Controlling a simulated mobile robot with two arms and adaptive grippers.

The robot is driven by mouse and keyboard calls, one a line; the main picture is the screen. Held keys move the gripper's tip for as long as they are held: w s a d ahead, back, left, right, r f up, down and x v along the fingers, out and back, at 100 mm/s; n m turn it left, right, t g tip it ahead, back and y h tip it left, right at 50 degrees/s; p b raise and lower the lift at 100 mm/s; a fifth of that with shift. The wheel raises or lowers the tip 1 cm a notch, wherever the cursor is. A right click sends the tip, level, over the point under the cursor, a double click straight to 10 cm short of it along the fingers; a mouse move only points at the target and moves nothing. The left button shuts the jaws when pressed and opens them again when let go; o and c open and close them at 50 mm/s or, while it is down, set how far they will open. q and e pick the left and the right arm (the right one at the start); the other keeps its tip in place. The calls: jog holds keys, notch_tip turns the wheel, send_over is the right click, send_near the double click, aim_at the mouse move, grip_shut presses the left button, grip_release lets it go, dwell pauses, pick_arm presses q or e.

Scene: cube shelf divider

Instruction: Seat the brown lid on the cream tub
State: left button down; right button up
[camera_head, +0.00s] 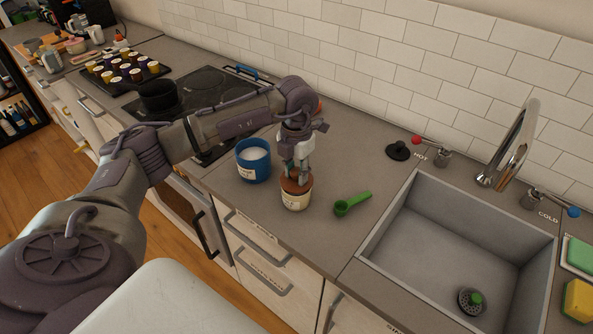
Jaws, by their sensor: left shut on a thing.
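The cream tub (295,201) stands upright on the grey counter, near its front edge, with a pale label on its side. The brown lid (293,186) is at the tub's top, over its mouth. My left gripper (297,176) points down from above and is shut on the lid. The fingers hide part of the lid, and I cannot tell whether it sits flush on the rim. My right gripper is not in view.
A blue tub (253,168) with white contents stands just left of the cream tub. A green scoop (351,204) lies to the right. Further right are the sink (440,240), a black stopper (398,151) and the tap (511,145). A black pot (158,97) stands on the hob behind my left arm.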

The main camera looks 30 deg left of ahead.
aim_at(297, 170)
pick_arm(q)
jog(key=shift+f, duration=0.3)
jog(key=shift+f+b, duration=0.55)
jog(key=shift+b, duration=0.1)
jog(key=c, duration=1.2)
grip_release()
jog(key=shift+o, duration=0.2)
jog(key=o, duration=0.6)
jog(key=shift+c, duration=0.2)
jog(key=shift+r, duration=0.15)
jog(key=shift+r+p, duration=2.55)
jog(key=shift+r, duration=1.35)
